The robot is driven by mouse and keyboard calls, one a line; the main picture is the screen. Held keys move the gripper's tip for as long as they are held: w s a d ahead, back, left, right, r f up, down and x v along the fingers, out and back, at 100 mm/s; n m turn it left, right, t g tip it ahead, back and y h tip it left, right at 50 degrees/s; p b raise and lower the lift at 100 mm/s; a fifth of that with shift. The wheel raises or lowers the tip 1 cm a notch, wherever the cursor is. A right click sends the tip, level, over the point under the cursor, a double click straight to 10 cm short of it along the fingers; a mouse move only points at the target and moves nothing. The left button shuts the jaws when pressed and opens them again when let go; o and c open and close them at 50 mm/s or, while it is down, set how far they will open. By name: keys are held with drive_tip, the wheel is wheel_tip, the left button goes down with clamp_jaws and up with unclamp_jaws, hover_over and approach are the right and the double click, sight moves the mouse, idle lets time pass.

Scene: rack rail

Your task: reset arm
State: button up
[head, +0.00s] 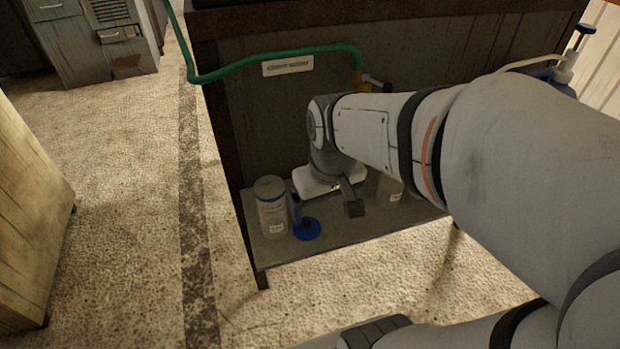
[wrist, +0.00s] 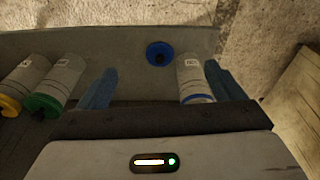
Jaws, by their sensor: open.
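My gripper (head: 325,207) hangs low over the grey shelf of a cabinet in the head view. In the wrist view its two blue fingers stand wide apart, open, with nothing held between them (wrist: 160,72). A pale canister with a blue band at its top (head: 271,207) stands on the shelf just left of the gripper in the head view. In the wrist view this canister (wrist: 190,75) shows beside the right finger; I cannot tell whether they touch. In the head view my arm hides part of the shelf.
A blue disc (head: 306,229) lies near the shelf's front edge. Canisters with a green cap (wrist: 55,85) and a yellow cap (wrist: 22,82) stand left in the wrist view. A green hose (head: 270,58) crosses the cabinet front. Open floor (head: 120,130) lies left.

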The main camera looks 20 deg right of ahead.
drive_tip(key=shift+s+a+r+m, duration=0.2)
drive_tip(key=shift+s+m, duration=0.1)
drive_tip(key=shift+s, duration=0.3)
drive_tip(key=shift+s+a+r+m, duration=0.15)
drive_tip(key=shift+s+m, duration=0.15)
drive_tip(key=shift+s, duration=0.25)
wheel_tip(320, 180, up, 8)
drive_tip(key=p, duration=0.7)
drive_tip(key=shift+s+t, duration=0.2)
drive_tip(key=shift+t, duration=0.2)
